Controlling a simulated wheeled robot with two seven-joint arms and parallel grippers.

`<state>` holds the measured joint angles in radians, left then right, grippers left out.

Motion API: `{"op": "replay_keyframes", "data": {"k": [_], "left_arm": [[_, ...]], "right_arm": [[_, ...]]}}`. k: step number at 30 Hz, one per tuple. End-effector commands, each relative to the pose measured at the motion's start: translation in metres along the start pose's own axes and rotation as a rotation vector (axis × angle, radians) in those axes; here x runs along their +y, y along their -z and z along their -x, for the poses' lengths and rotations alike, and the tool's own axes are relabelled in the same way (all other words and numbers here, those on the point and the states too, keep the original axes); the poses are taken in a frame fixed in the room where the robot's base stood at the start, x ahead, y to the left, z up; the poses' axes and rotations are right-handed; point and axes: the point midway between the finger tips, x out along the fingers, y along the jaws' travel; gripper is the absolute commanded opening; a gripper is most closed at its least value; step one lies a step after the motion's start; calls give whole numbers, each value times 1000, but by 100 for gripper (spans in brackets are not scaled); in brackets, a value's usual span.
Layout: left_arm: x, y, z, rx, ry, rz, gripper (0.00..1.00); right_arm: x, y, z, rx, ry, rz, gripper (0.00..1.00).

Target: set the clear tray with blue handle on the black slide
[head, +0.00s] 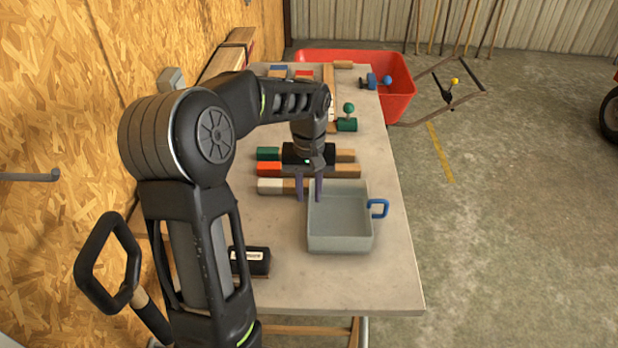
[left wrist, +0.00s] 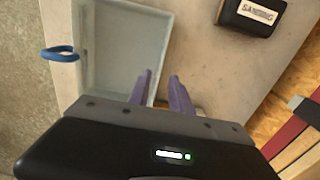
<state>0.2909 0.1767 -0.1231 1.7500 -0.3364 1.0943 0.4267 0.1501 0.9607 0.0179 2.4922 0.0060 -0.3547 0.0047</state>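The clear tray (head: 340,244) is pale, shallow and empty, and it sits on the grey table with its blue handle (head: 379,208) pointing right. It also shows in the left wrist view (left wrist: 120,50), the blue handle (left wrist: 60,54) at its left there. My left gripper (head: 309,200) points down at the tray's left wall. It also shows in the left wrist view (left wrist: 160,76), its two purple fingers apart, one on each side of the wall's line, with nothing gripped. I cannot tell how deep they reach. My right gripper is not seen.
A black block labelled "SANDING" (head: 250,262) lies at the table's near left. Wooden pieces with green (head: 268,153), red (head: 268,169) and white (head: 270,186) ends lie beyond the tray. A red wheelbarrow (head: 396,98) stands behind the table (head: 385,285). The table's near right is clear.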

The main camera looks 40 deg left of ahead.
Motion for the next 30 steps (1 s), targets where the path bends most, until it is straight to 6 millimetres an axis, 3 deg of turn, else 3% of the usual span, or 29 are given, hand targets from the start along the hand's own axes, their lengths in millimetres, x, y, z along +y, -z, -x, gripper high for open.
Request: {"op": "replay_keyframes", "data": {"k": [4,9,28,30], "left_arm": [[1,1,29,4,-2,0,25],[0,0,48,1,-1,0,25],[0,0,51,-1,0,-1,25],[0,0,51,-1,0,-2,29]], "right_arm": [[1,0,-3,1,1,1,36],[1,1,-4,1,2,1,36],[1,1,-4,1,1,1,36],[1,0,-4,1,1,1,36]]}}
